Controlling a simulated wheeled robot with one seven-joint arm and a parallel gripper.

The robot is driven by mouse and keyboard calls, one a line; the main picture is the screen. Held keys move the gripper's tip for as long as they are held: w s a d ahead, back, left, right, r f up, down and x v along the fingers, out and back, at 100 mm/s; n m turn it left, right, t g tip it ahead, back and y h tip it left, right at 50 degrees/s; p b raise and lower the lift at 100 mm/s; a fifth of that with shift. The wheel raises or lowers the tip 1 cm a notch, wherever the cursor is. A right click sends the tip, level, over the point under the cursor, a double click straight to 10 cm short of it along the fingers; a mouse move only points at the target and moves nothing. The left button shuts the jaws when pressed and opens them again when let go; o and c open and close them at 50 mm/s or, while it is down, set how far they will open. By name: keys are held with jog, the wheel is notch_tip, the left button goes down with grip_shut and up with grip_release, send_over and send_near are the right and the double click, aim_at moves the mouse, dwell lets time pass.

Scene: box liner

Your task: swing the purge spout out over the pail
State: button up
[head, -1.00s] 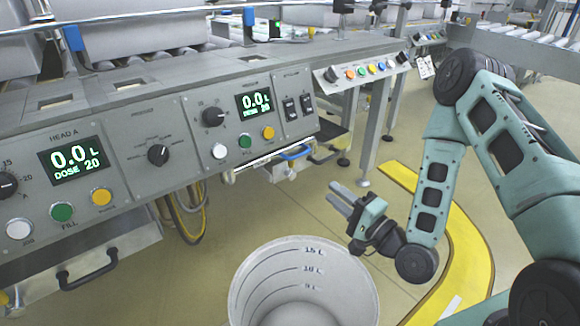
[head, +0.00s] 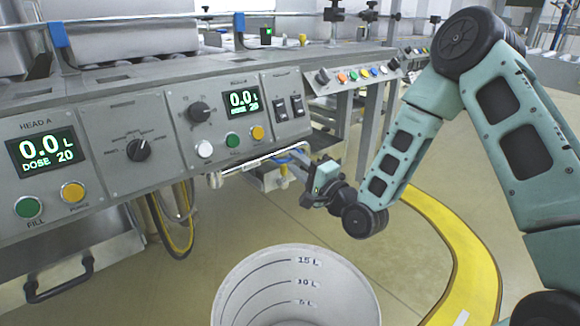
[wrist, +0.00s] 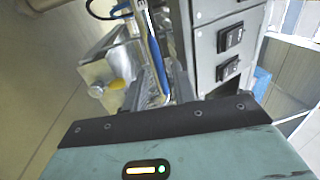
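The purge spout (head: 240,168) is a thin pale pipe under the front edge of the filler panel, running along the panel with its bent end at the left. A blue sleeve (head: 284,159) shows near its right part. The white pail (head: 342,284) with litre marks stands on the floor in front, below and clear of the spout. My gripper (head: 306,172) is beside the right part of the spout, its fingers mostly hidden in the head view. In the wrist view the fingers (wrist: 160,86) are apart, with the pale and blue pipe between them. Contact cannot be made out.
The filler panel (head: 139,128) with knobs, buttons and displays stands just above the spout. Hoses (head: 172,215) hang below it at the left. A yellow floor stripe (head: 441,222) curves at the right. Floor between pail and machine is clear.

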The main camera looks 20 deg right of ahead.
aim_at(290, 159)
jog(key=shift+b+x, duration=0.4)
jog(key=shift+x, duration=1.15)
jog(key=shift+a, duration=0.1)
grip_shut()
